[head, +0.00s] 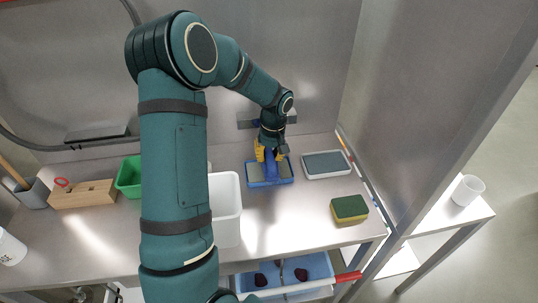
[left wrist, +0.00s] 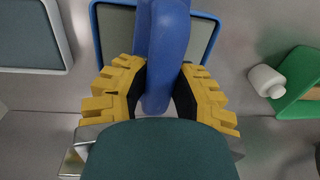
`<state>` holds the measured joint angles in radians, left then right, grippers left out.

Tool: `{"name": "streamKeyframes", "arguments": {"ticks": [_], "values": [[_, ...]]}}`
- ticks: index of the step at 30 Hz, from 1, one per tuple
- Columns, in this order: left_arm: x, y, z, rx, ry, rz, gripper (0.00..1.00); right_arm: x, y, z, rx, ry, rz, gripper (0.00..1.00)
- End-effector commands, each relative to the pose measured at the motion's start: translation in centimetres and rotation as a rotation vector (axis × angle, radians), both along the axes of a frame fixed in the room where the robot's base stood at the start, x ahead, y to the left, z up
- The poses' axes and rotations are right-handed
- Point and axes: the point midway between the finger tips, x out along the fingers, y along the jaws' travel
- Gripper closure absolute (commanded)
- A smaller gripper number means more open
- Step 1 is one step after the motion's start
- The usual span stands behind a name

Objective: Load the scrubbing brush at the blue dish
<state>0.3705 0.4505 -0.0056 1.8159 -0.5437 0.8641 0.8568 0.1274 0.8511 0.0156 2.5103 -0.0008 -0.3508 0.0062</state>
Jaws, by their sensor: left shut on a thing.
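My left gripper (head: 270,153) has yellow fingers and is shut on the blue scrubbing brush (head: 271,167), over the blue dish (head: 256,183). In the left wrist view, the brush's blue handle (left wrist: 162,60) stands between the yellow fingers of the left gripper (left wrist: 163,92). The blue dish (left wrist: 97,25) shows behind it, with a blue rim and a grey inside. The brush's lower end is hidden, so I cannot tell whether it touches the dish. My right gripper is not in view.
A white-rimmed grey dish (head: 326,165) stands just right of the blue dish. A yellow-green sponge (head: 349,208) lies at the front right. A white bin (head: 226,210) and green bin (head: 128,178) stand left. A blue tub (head: 318,268) sits below the counter's front edge.

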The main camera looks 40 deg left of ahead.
Motion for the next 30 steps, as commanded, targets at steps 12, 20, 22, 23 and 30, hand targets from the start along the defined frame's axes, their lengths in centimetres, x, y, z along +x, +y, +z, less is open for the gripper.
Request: {"name": "streamKeyframes", "arguments": {"ticks": [12, 20, 22, 23, 30], "values": [[-0.1, 0.0, -0.1, -0.001, 0.002, 0.0, 1.0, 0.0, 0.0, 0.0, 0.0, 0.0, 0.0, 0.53], [-0.1, 0.0, 1.2, 0.001, 0.001, 0.0, 1.0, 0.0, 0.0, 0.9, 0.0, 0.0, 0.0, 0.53], [0.0, 0.0, 1.8, 0.001, 0.001, 0.0, 1.0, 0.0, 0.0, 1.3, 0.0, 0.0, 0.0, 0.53], [0.0, 0.1, 2.0, 0.001, 0.001, 0.0, 1.0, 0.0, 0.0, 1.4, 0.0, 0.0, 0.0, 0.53], [0.0, 0.0, 3.8, 0.0, 0.0, 0.0, 1.0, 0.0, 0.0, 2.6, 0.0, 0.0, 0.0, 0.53]]}}
